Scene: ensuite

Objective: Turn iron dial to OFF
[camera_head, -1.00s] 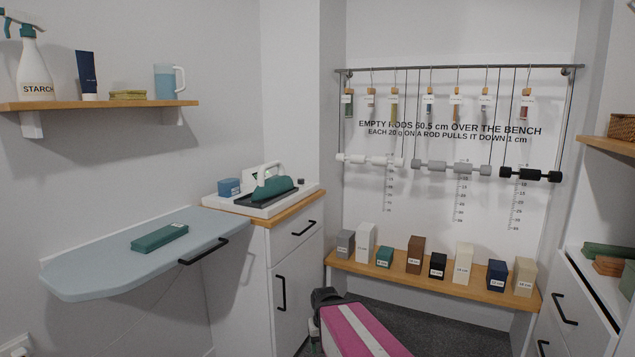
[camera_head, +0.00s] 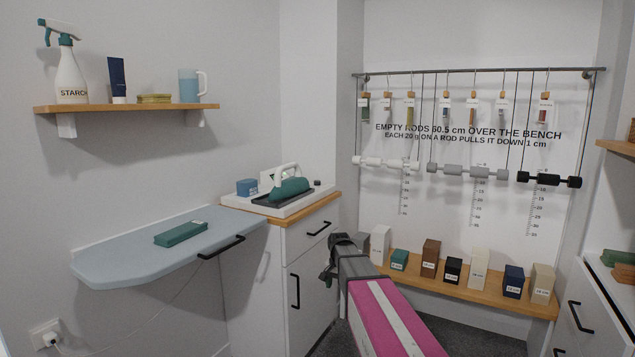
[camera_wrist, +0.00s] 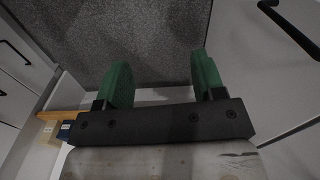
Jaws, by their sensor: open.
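The iron (camera_head: 284,185) is green with a white handle and sits on a white-edged stand (camera_head: 300,203) on the wooden-topped cabinet. A small dark knob-like part (camera_head: 317,183) shows at the stand's back right corner; its markings are too small to read. My gripper (camera_wrist: 158,85) is open and empty, its two green fingers apart over the dark floor in the wrist view. In the head view my gripper (camera_head: 328,275) shows low in front of the cabinet, well below and right of the iron, touching nothing that I can see.
An ironing board (camera_head: 120,262) with a green box (camera_head: 180,234) juts out at left. A blue block (camera_head: 247,187) stands by the iron. The cabinet's black handles (camera_head: 294,291) stick out. A bench (camera_head: 450,292) with several blocks lies behind my arm; weighted rods hang above.

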